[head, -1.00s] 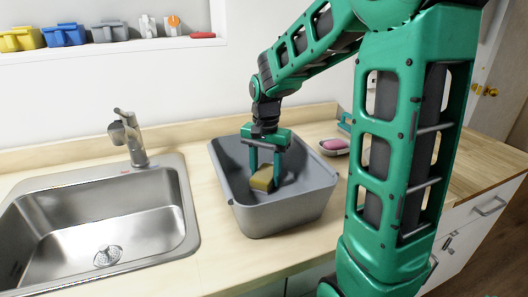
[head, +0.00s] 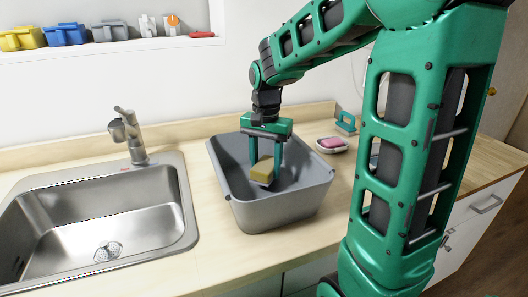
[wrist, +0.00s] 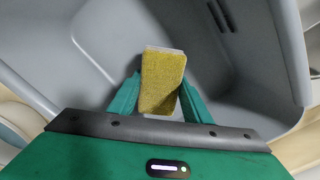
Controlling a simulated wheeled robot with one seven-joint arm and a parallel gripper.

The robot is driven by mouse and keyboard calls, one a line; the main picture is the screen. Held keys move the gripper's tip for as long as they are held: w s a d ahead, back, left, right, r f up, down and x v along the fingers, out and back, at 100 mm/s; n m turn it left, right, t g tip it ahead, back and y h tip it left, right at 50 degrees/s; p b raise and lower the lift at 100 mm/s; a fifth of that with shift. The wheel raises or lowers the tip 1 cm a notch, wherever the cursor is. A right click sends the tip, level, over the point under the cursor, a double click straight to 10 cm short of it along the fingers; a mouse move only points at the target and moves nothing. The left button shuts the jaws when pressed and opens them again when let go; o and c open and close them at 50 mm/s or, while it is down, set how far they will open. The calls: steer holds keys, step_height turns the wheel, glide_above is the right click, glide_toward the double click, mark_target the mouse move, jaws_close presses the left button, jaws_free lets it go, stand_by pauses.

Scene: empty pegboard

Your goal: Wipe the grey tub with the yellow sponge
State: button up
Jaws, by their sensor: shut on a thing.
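The grey tub (head: 262,216) stands on the wooden counter to the right of the sink. My gripper (head: 265,168) reaches down into the tub, its two green fingers shut on the yellow sponge (head: 262,171). The sponge has a pale layer along one side and sits tilted between the fingers. In the wrist view the sponge (wrist: 161,82) is between the fingertips of my gripper (wrist: 160,95), with the tub's grey inner wall (wrist: 245,35) around it. I cannot tell whether the sponge touches the tub floor.
A steel sink (head: 100,215) with a tap (head: 129,135) is to the left. A pink soap on a dish (head: 331,145) and a green-handled item (head: 346,123) lie right of the tub. A wall shelf (head: 120,46) holds several small items.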

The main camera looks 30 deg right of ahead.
steer(key=shift+r, duration=2.4)
steer(key=shift+w, duration=0.1)
